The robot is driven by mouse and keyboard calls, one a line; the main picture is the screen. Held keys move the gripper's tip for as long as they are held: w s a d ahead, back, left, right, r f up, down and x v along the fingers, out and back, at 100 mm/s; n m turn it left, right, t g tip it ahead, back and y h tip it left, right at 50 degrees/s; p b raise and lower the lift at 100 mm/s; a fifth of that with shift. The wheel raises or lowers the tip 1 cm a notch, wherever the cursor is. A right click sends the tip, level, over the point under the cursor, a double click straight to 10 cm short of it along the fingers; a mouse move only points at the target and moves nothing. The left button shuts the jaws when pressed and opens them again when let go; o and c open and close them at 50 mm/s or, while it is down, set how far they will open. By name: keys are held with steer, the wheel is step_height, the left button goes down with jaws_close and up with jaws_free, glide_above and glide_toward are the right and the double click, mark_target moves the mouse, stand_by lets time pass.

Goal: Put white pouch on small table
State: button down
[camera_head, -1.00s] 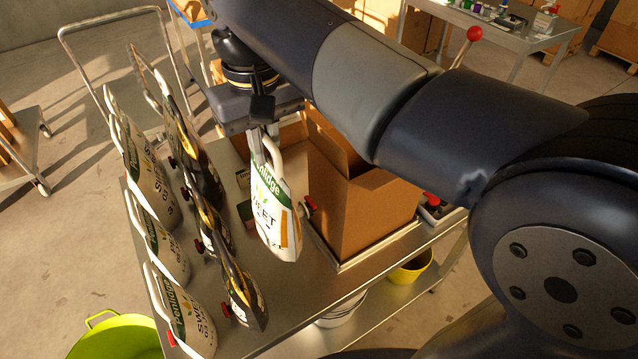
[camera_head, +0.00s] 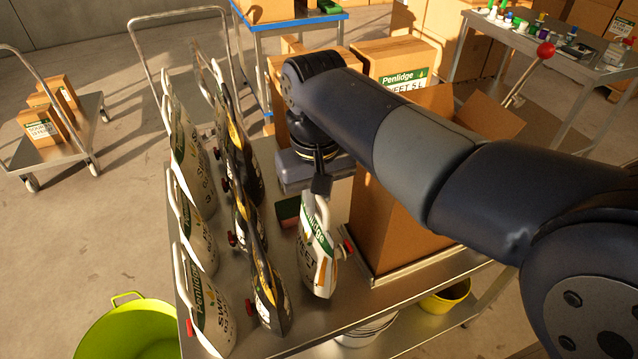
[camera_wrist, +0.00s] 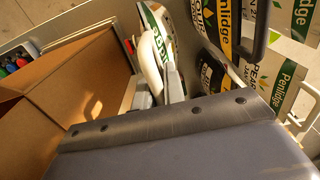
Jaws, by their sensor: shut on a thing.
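A white pouch (camera_head: 318,262) with a green label and a red cap hangs upright from my gripper (camera_head: 319,192) in the head view. The gripper is shut on the pouch's white top handle. In the wrist view, my gripper (camera_wrist: 172,85) grips the white handle, and the held pouch (camera_wrist: 150,50) is partly hidden behind it. The pouch is above or at the metal table (camera_head: 350,305), between the row of pouches and the open carton. I cannot tell whether its bottom touches the surface. Which table is the small table is not clear.
White pouches (camera_head: 200,235) and black pouches (camera_head: 265,290) stand in rows at the left of the table. An open carton (camera_head: 390,225) stands close on the right. A green tub (camera_head: 125,335) is on the floor. A side table with small items (camera_head: 550,50) is at the back right.

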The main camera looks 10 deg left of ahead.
mark_target(317, 210)
steer(key=shift+f, duration=2)
steer(key=c, duration=1.5)
jaws_free()
step_height(317, 210, up, 12)
steer(key=shift+r, duration=0.1)
step_height(317, 210, down, 12)
steer(key=shift+f, duration=0.1)
steer(key=shift+r, duration=1.3)
